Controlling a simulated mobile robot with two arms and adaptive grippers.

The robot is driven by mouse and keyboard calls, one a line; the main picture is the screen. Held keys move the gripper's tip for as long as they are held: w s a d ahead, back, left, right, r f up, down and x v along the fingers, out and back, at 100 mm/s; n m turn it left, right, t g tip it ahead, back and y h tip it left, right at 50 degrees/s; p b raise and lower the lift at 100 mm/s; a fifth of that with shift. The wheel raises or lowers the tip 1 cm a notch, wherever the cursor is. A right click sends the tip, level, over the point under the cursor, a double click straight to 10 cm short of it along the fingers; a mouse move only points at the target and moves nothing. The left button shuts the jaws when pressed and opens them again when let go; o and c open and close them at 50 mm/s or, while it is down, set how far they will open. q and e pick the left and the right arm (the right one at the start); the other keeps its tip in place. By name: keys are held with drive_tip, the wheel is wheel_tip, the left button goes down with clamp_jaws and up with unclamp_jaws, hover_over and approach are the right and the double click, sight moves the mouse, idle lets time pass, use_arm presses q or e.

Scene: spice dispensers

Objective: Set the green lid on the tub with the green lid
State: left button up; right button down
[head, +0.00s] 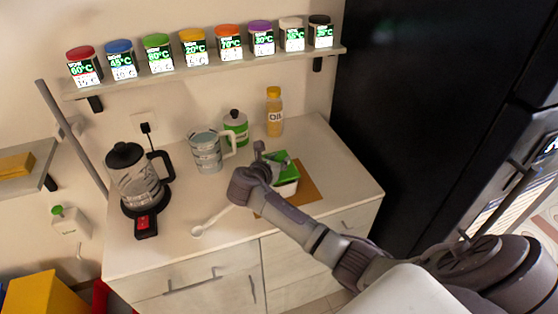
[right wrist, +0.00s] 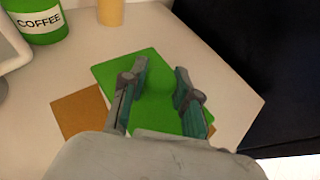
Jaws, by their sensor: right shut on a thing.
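The green lid (head: 281,162) is a flat square plate with a low raised part. It fills the middle of the right wrist view (right wrist: 112,76). My right gripper (head: 268,158) is shut on the lid from above; the two fingertips are on either side of its raised middle (right wrist: 161,80). The white tub (head: 288,189) shows under the lid's front right edge in the head view. The lid is on or just above the tub's rim; I cannot tell if they touch. My arm hides the tub's left side. My left gripper is not in view.
A brown board (head: 304,192) lies under the tub. A green coffee jar (head: 236,130), an oil bottle (head: 274,112), a measuring jug (head: 205,150) and a kettle (head: 137,177) stand behind and left. A white spoon (head: 212,220) lies in front. Several spice tubs line the shelf (head: 210,70).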

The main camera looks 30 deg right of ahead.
drive_tip(key=shift+f, duration=0.3)
drive_tip(key=shift+f, duration=0.1)
drive_tip(key=shift+f, duration=0.4)
drive_tip(key=c, duration=0.9)
unclamp_jaws()
drive_tip(key=shift+o, duration=0.2)
drive_tip(key=shift+a+r, duration=0.2)
drive_tip(key=shift+r, duration=0.4)
drive_tip(key=b+v, duration=0.1)
drive_tip(key=v, duration=1)
drive_tip(key=shift+s+a, duration=0.2)
drive_tip(key=shift+a, duration=0.1)
drive_tip(key=shift+r, duration=0.1)
